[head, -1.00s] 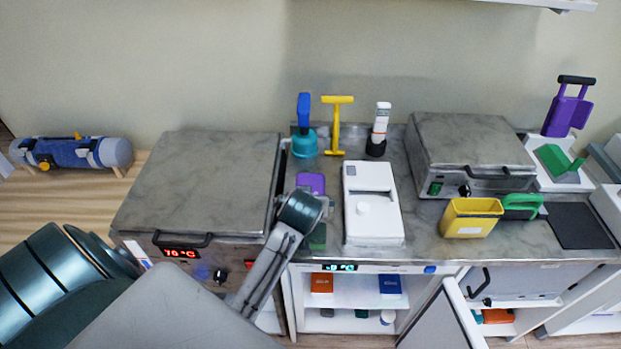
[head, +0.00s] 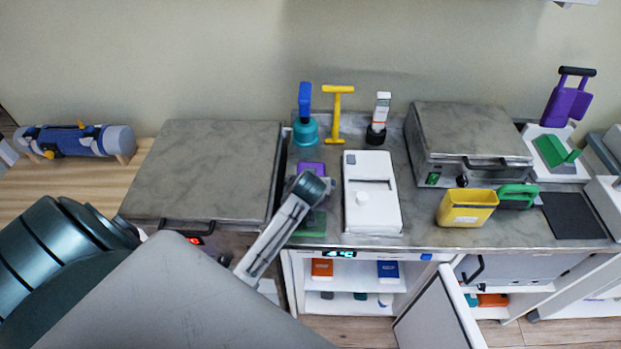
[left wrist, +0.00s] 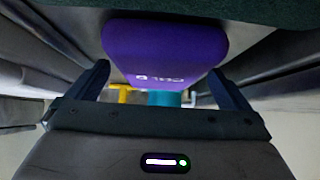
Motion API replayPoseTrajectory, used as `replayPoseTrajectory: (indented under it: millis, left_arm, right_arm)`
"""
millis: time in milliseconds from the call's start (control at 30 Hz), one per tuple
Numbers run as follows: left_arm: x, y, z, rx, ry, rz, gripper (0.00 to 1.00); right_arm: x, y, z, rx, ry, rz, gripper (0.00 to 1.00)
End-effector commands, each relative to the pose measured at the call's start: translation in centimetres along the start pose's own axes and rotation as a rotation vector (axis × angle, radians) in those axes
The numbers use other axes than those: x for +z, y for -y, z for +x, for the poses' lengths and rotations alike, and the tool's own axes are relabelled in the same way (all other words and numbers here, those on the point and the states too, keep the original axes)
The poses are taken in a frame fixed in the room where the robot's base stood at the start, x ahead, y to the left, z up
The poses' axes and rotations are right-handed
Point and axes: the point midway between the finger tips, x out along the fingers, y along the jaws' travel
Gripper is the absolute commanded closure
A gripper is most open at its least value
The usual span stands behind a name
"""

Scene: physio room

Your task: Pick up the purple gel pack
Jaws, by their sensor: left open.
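The purple gel pack (head: 310,167) lies on the grey counter, left of the white device, partly hidden behind the end of my left arm. In the left wrist view the pack (left wrist: 165,50) is large and close, with upside-down white lettering. My left gripper (left wrist: 158,75) is open, one finger on each side of the pack's near part. I cannot tell whether the fingers touch it. In the head view the left gripper (head: 316,187) is at the pack's front edge. My right gripper is not in view.
A green item (head: 310,224) lies just in front of the pack. The white device (head: 370,215) stands close right, a steel heater (head: 205,165) close left. A teal bottle (head: 305,131) and yellow T-handle tool (head: 337,118) stand behind. An open cabdoor (head: 440,312) hangs below.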

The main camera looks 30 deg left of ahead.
Motion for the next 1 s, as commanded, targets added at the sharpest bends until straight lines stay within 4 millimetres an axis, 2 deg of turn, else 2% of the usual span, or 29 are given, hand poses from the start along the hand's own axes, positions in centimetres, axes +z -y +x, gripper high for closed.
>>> replayPoseTrajectory:
  millis: [300, 367, 567, 600, 833, 1000]
  left_arm:
    - [0.0, 0.0, 0.6, 0.001, 0.000, -0.001, 0.00]
    - [0.0, 0.0, 0.6, 0.001, 0.000, -0.001, 0.10]
    - [0.0, 0.0, 0.6, 0.001, 0.000, -0.001, 0.49]
    - [-0.1, 0.0, 0.5, 0.001, -0.002, -0.001, 0.52]
    - [-0.2, 0.0, 0.4, 0.001, -0.002, -0.001, 0.52]
    - [-1.8, -0.1, -1.1, 0.003, -0.007, -0.004, 0.52]
  right_arm:
    - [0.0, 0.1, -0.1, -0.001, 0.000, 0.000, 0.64]
    - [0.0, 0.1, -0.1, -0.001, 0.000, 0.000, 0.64]
    - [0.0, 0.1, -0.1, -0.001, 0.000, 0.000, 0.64]
    - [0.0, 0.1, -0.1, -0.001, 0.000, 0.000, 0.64]
    - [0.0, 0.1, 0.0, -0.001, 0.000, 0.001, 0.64]
    - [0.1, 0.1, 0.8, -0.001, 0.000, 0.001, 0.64]
